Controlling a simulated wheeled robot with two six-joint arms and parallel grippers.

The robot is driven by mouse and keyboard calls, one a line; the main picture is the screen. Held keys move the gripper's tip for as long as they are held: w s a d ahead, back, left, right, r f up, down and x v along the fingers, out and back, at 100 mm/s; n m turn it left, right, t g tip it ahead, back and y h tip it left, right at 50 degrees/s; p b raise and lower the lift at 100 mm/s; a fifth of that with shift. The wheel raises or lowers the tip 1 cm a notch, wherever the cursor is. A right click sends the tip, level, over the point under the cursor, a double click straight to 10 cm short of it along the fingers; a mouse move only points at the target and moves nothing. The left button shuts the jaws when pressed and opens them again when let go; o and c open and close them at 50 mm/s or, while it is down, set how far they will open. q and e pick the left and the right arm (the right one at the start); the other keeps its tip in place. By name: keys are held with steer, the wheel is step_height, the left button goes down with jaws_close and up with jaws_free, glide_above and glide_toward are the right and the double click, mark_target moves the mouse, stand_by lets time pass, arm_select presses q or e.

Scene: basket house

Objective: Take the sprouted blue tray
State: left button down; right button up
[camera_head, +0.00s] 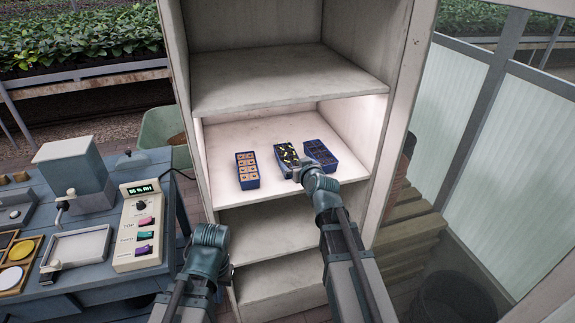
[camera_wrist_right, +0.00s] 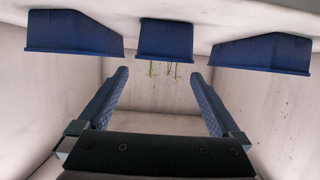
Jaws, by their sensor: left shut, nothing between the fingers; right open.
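Three blue trays stand in a row on the lit shelf. The middle blue tray (camera_head: 284,152) has green-yellow sprouts on dark cells. In the right wrist view, which is upside down, the sprouted tray (camera_wrist_right: 166,42) is centred, with thin sprouts hanging downward in the picture. My right gripper (camera_head: 300,171) is at the near end of this tray and overlaps part of it. In the right wrist view the right gripper (camera_wrist_right: 159,76) is open and empty, its fingers either side of the sprouts, apart from the tray. My left gripper (camera_head: 212,242) is low, left of the cabinet front, shut.
A blue tray with tan cells (camera_head: 247,170) stands to the left, and a dark-celled blue tray (camera_head: 320,154) stands close on the right. The cabinet's side walls and upper shelf (camera_head: 285,80) bound the space. A bench with a control box (camera_head: 140,228) is at left.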

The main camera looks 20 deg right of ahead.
mark_target(289, 158)
steer(key=shift+b+x, duration=1.05)
steer(key=shift+x, duration=2.4)
steer(key=shift+s+a, duration=0.15)
steer(key=shift+c, duration=0.7)
steer(key=c, duration=1.2)
